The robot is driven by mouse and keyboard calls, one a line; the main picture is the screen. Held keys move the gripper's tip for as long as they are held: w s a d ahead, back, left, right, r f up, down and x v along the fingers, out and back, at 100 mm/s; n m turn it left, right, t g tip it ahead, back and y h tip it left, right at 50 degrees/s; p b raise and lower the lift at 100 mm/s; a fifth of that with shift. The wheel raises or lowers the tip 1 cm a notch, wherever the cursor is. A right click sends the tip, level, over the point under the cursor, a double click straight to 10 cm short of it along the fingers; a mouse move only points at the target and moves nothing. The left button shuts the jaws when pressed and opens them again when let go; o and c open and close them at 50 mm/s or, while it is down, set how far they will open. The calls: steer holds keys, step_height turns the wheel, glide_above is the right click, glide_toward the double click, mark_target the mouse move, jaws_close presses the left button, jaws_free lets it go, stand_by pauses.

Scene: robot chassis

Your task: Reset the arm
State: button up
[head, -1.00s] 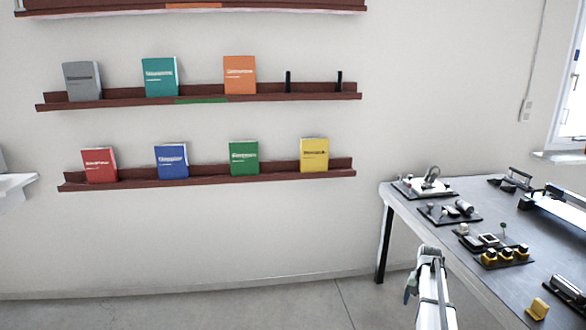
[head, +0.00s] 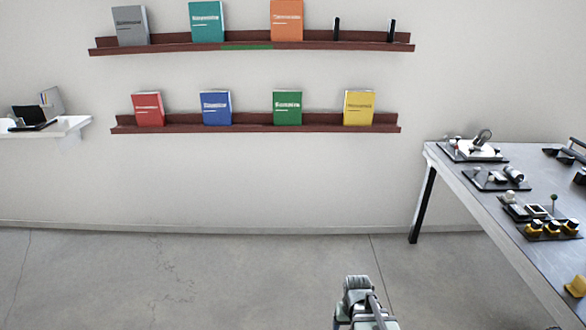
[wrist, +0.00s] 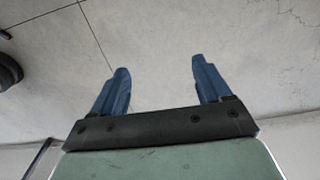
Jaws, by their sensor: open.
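My arm (head: 362,305) shows at the bottom of the head view, right of the middle, over bare floor. My gripper (wrist: 160,75) shows in the wrist view with its two blue fingers spread wide apart. It is open, and nothing is between the fingers but the view of the grey floor. In the head view the fingers cannot be made out.
A grey-topped table (head: 482,210) with several small devices stands at the right. Two dark red wall shelves, the upper (head: 170,47) and the lower (head: 255,128), hold several coloured books. A white ledge (head: 65,126) with a laptop is at the far left. Floor (head: 200,275) is clear.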

steer(key=s+f+g, duration=0.3)
steer(key=s+f, duration=0.7)
steer(key=s, duration=0.5)
steer(key=s+f+g, duration=0.3)
steer(key=s+f, duration=0.7)
steer(key=s, duration=0.5)
steer(key=shift+a+f+g, duration=0.2)
steer(key=shift+a+g, duration=0.05)
steer(key=shift+g, duration=0.05)
